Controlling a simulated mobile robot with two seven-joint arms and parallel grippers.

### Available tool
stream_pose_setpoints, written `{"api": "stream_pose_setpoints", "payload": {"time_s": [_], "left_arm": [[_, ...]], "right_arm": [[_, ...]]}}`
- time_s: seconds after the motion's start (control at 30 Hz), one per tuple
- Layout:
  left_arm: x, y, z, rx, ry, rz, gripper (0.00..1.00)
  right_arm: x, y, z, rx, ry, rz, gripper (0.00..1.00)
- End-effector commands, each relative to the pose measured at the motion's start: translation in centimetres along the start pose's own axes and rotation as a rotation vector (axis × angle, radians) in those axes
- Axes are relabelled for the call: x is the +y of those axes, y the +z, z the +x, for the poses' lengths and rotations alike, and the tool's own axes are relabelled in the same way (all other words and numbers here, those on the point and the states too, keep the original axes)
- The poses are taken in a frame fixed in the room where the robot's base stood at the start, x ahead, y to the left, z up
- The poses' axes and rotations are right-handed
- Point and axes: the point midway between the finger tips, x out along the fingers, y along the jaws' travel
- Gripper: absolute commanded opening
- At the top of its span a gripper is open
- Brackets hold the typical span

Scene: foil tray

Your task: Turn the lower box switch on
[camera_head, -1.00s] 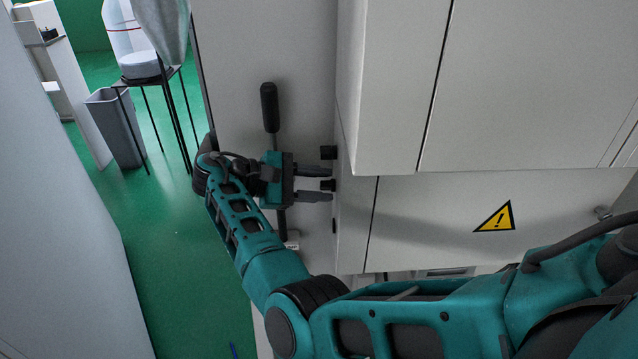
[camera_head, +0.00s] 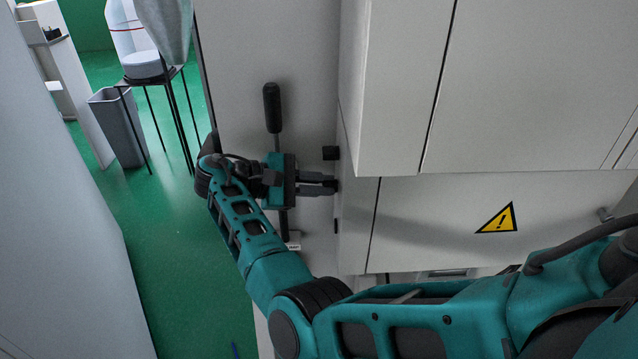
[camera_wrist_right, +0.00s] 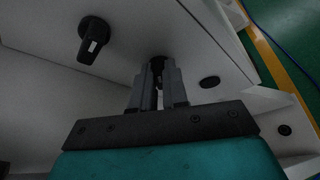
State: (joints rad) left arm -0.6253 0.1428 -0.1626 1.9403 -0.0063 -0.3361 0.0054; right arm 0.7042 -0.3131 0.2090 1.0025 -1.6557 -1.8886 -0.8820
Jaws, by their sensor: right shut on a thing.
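My right gripper (camera_head: 328,184) is at the side wall of the grey cabinet box, with its fingers closed around the lower box switch, a small dark knob (camera_wrist_right: 157,62). In the head view the fingers mostly hide this knob, and its turn position cannot be told. The upper switch (camera_head: 330,153) is a black knob just above the fingers. In the right wrist view the upper switch (camera_wrist_right: 94,38) stands clear of the gripper and shows a white mark. My left gripper is not in view.
A black lever handle (camera_head: 272,108) stands on the panel close above my right gripper. The box front (camera_head: 440,225) has a yellow warning sign (camera_head: 497,218). A grey bin (camera_head: 118,125) and a thin-legged stand are at the far left. Green floor (camera_head: 185,270) lies open there.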

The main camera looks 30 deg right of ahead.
Motion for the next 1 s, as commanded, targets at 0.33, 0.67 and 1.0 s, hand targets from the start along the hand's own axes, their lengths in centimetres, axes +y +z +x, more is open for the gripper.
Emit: {"api": "stream_pose_setpoints", "payload": {"time_s": [0.33,0.67,1.0], "left_arm": [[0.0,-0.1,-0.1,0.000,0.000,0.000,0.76],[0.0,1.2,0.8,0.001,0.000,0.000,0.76],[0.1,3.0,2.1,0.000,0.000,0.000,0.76]], "right_arm": [[-0.4,-0.1,0.1,0.000,0.090,0.212,0.00],[-0.8,-0.4,0.2,0.001,0.209,0.500,0.00],[-1.0,-0.6,0.2,0.002,0.304,0.732,0.00]]}}
